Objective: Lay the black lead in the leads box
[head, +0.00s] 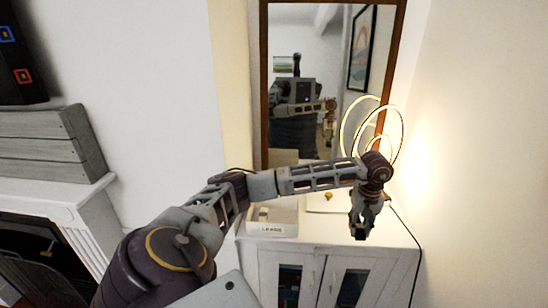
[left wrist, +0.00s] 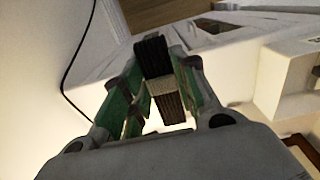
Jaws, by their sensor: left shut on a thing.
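My left gripper (head: 361,226) hangs fingers-down above the right part of the white cabinet's top, near its front edge. It is shut on the black lead (left wrist: 152,52), a dark ribbed bundle with a paler band, between the green-lined fingers in the left wrist view. In the head view only a small dark end of the lead shows at the fingertips. The leads box (head: 272,230), white with a "LEADS" label, stands on the cabinet to the left of the gripper. My forearm passes over its back part, so its inside is mostly hidden. My right gripper is not in view.
The white cabinet (head: 310,250) has glazed doors. A lit ring lamp (head: 345,135) stands at its back right, and a dark cord runs down its right side. A small gold object (head: 328,197) sits behind the gripper. A wood-framed mirror (head: 265,90) is behind.

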